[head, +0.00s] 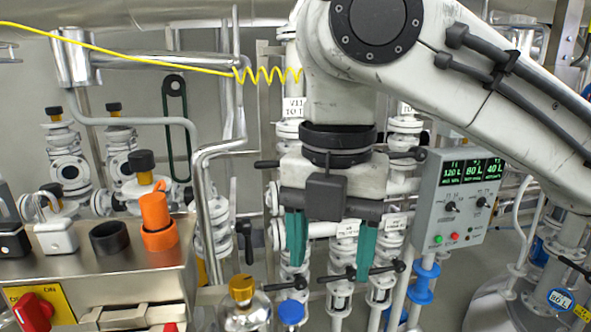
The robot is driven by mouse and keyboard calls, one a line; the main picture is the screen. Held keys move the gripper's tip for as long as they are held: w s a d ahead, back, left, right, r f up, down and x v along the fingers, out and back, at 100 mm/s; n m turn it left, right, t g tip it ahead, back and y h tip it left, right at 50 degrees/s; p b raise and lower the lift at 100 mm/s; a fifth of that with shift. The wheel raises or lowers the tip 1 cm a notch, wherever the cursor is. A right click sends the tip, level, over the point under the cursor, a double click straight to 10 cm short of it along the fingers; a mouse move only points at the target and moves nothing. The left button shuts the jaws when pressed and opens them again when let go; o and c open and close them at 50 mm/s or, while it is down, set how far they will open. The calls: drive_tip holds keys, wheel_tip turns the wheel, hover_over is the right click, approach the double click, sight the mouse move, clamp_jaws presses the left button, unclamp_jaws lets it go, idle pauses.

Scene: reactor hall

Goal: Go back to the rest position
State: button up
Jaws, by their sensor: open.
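My gripper (328,250) hangs pointing down in the middle of the head view. Its two teal fingers are wide apart, with nothing held between them. Pipes and valves show behind and between the fingers. My white arm comes in from the right and covers part of the pipework. No separate object of the task shows.
A steel bench (100,275) at left bears an orange-capped fitting (157,222), a black ring (110,238) and other fittings. A red switch (33,312) sits on its front. A grey control box (458,200) with green displays is right of my gripper. A yellow coiled cable (265,76) crosses the upper left.

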drive_tip(key=w+a+f+m+t+y, duration=0.2)
drive_tip(key=w+f+m+y, duration=0.15)
drive_tip(key=f+m, duration=0.2)
drive_tip(key=w+a+f+m+t+y, duration=0.1)
drive_tip(key=w+a+f+m+y, duration=0.1)
drive_tip(key=f+m+y, duration=0.35)
drive_tip(key=s+d+f+m+t+h, duration=0.1)
drive_tip(key=d+f+m+t, duration=0.1)
drive_tip(key=d+f+m, duration=0.4)
drive_tip(key=s+d+f+m+t+h, duration=0.1)
drive_tip(key=s+d+f+m, duration=0.1)
drive_tip(key=d+f+m, duration=0.5)
drive_tip(key=s+d+f+m+g+h, duration=0.1)
drive_tip(key=s+d+f+m+h, duration=0.65)
drive_tip(key=s+d+f, duration=0.8)
drive_tip(key=s+f+m+g+b, duration=0.1)
drive_tip(key=s+f+g+b, duration=0.3)
drive_tip(key=s+f, duration=0.7)
drive_tip(key=shift+s+a+f, duration=0.15)
drive_tip(key=shift+s+f, duration=0.25)
